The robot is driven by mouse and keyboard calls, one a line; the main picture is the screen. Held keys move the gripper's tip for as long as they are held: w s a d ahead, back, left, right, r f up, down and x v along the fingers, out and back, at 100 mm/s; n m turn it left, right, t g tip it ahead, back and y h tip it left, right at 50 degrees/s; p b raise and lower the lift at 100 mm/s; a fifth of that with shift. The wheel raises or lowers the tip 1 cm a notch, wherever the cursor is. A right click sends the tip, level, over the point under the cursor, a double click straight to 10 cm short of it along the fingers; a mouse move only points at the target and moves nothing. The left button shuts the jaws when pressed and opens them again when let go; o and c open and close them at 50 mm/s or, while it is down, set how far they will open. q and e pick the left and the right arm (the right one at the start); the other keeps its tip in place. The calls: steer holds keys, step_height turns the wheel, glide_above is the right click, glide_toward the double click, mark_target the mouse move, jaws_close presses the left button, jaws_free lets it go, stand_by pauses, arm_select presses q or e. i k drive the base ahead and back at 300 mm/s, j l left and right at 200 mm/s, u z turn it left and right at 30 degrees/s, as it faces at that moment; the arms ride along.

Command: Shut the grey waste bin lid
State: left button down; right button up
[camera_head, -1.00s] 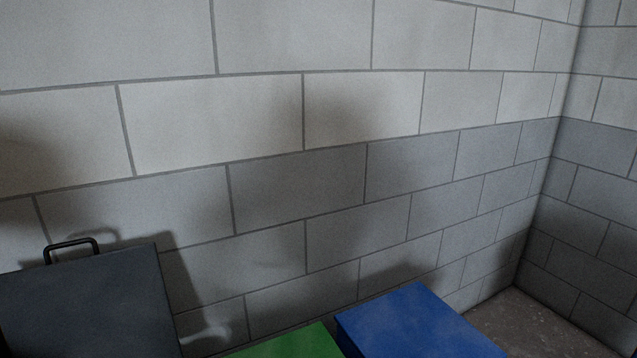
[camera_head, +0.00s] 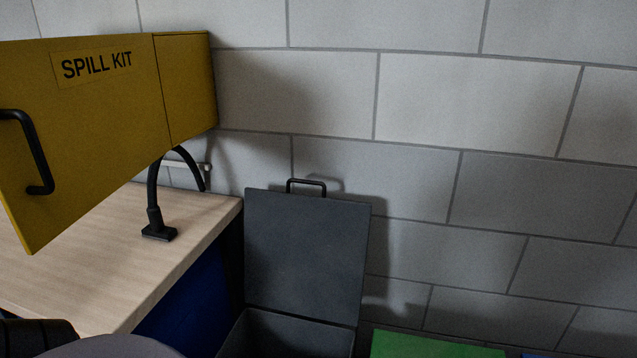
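The grey waste bin (camera_head: 285,335) stands at the lower middle of the head view, cut off by the bottom edge. Its dark grey lid (camera_head: 305,250) is open, standing upright near the block wall. A black bar handle (camera_head: 306,183) sits on the lid's upper edge. Part of the bin's dark inside shows below the lid. Neither of my grippers shows in the view.
A yellow spill kit cabinet (camera_head: 100,130) with a black handle hangs at upper left. Below it is a wooden worktop (camera_head: 190,215) with a black curved fixture (camera_head: 155,205) and a blue front (camera_head: 190,310). A green lid (camera_head: 425,345) lies right of the bin.

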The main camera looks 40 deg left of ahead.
mark_target(305, 256)
steer(key=i+l+u, duration=0.1)
steer(key=u, duration=0.15)
steer(key=i+l+u, duration=0.1)
steer(key=l+u, duration=0.15)
steer(key=u, duration=1.3)
